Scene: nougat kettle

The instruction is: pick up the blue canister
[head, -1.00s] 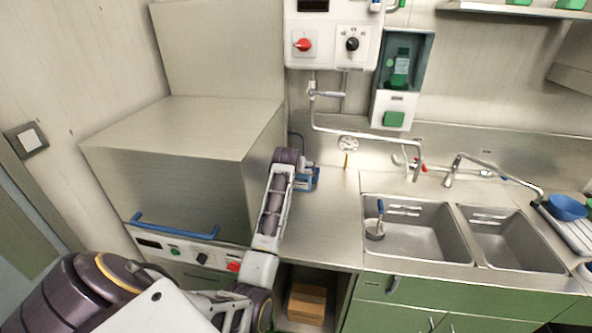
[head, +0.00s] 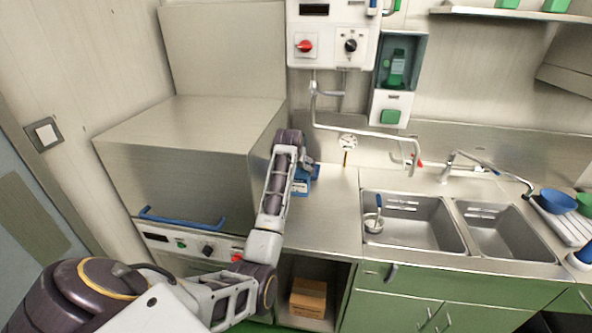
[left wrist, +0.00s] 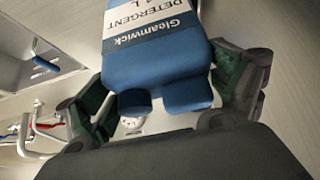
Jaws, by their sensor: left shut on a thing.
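The blue canister (left wrist: 158,68) fills the middle of the left wrist view, with a white label reading "Gleamwick DETERGENT". My left gripper (left wrist: 165,90) is shut on it, with one dark green-padded finger on each side. In the head view the blue canister (head: 306,186) shows only partly, on or just above the steel counter beside the big steel housing. My left arm hides the rest of it and most of my left gripper (head: 301,170). I cannot tell whether the canister touches the counter. My right gripper is not in view.
The steel housing (head: 185,150) with a blue handle stands close to the left of my arm. A double sink (head: 415,250) with taps lies to the right, holding a small ladle-like cup (head: 373,222). Bare counter (head: 332,225) lies between. A cardboard box (head: 308,298) sits below.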

